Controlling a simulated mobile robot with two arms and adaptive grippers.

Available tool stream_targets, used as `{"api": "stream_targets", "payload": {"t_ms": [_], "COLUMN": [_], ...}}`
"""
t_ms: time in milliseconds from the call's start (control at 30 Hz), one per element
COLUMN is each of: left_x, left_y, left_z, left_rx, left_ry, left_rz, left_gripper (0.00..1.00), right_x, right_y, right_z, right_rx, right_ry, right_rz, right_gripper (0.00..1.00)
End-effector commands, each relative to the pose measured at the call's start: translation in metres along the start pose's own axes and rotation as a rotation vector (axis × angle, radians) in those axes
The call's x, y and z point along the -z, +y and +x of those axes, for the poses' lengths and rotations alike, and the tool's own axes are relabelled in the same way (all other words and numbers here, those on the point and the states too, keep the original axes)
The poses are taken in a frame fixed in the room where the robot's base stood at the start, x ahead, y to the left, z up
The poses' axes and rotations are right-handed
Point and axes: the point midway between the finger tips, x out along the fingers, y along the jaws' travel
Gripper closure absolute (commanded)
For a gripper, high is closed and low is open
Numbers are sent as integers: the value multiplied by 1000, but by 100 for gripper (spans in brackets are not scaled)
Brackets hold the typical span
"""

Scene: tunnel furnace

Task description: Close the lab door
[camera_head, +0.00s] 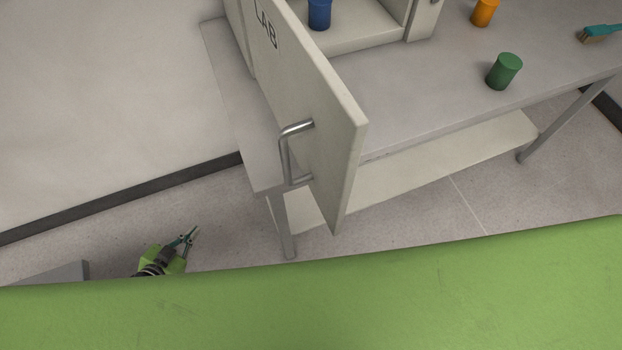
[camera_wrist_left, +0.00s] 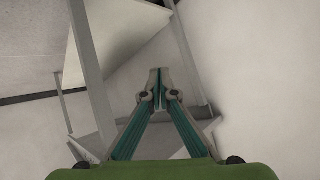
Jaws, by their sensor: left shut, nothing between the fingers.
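The lab door (camera_head: 318,105) is a pale panel marked "LAB", standing wide open and jutting out over the front edge of the table. A metal bar handle (camera_head: 286,155) is on its left face. My left gripper (camera_head: 192,233) is at the lower left of the head view, apart from the door and lower left of the handle. Its fingers are shut and empty; they also show in the left wrist view (camera_wrist_left: 159,80). My right gripper is not in view.
The open cabinet (camera_head: 372,40) holds a blue container (camera_head: 320,14). On the grey table (camera_head: 430,95) stand a green container (camera_head: 504,71) and an orange container (camera_head: 484,12), with a teal-handled brush (camera_head: 601,33) at the right. A table leg (camera_head: 281,228) stands below the door.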

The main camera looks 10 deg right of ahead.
Motion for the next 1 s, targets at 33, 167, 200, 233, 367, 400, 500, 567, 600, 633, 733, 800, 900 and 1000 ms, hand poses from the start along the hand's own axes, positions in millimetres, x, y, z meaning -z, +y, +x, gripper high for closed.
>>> {"api": "stream_targets", "payload": {"t_ms": [33, 167, 200, 233, 367, 400, 500, 567, 600, 633, 733, 800, 900, 1000], "left_x": [45, 142, 168, 187, 258, 276, 311, 326, 335, 340, 350, 354, 358, 366], "left_y": [-4, 16, 26, 34, 75, 87, 112, 122, 128, 131, 138, 140, 144, 152], "left_z": [-13, -53, -70, -84, -154, -177, -228, -254, -268, -276, -294, -298, -296, -290], "left_rx": [-43, -183, -234, -273, -457, -512, -631, -687, -717, -735, -773, -783, -785, -783], "left_ry": [83, 283, 338, 376, 521, 555, 621, 647, 661, 669, 686, 692, 695, 698], "left_rz": [43, 104, 115, 121, 120, 111, 80, 58, 45, 36, 17, 10, 6, 8], "left_gripper": [100, 100, 100, 100, 100, 100, 100, 100, 100, 100, 100, 100, 100, 100], "right_x": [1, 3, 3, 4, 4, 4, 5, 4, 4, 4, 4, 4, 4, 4], "right_y": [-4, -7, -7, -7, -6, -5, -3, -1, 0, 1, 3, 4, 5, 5], "right_z": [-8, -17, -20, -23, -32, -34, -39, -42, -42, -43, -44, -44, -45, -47], "right_rx": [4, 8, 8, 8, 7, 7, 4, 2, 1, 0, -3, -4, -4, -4], "right_ry": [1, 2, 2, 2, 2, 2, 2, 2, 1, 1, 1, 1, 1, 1], "right_rz": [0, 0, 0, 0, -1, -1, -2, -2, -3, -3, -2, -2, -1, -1], "right_gripper": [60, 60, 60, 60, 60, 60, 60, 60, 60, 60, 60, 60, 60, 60]}}
